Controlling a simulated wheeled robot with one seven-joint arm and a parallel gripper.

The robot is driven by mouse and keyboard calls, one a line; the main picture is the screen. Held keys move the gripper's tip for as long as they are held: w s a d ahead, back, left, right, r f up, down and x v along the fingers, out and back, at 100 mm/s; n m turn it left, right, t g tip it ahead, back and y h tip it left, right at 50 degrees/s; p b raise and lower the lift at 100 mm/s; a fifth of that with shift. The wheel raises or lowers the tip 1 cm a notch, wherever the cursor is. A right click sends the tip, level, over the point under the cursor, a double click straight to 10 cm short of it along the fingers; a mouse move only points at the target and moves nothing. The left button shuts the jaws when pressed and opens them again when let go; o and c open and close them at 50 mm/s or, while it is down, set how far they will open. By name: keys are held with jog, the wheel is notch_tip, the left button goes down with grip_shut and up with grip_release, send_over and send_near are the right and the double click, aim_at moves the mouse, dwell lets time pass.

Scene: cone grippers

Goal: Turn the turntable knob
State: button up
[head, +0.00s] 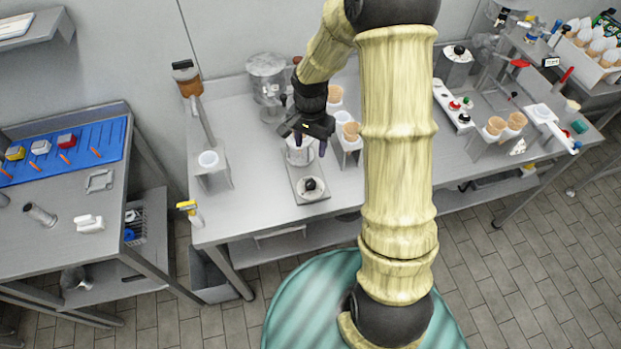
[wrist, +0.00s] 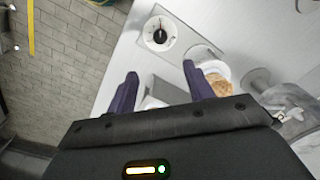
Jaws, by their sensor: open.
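The turntable knob is a small black knob (head: 310,185) on a round white dial at the front end of a grey base plate (head: 309,198) on the table. The knob (wrist: 159,36) also shows in the wrist view, above and between the fingers, with a dark pointer line on it. A pale round container (head: 299,155) stands at the rear end of the plate. My gripper (head: 304,140) is over that rear end, behind the knob and apart from it. In the wrist view my gripper (wrist: 160,86) has two dark purple fingers spread wide with nothing held between them.
A stand with cone cups (head: 350,133) is just right of the plate. A clear canister (head: 267,82) stands behind. A post with a white cup holder (head: 210,160) is at the left.

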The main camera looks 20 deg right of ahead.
aim_at(311, 183)
notch_tip(311, 183, down, 17)
jog(key=p, duration=0.4)
jog(key=shift+f, duration=0.2)
dwell(0.3)
jog(key=shift+c, duration=0.4)
jog(key=c, duration=0.9)
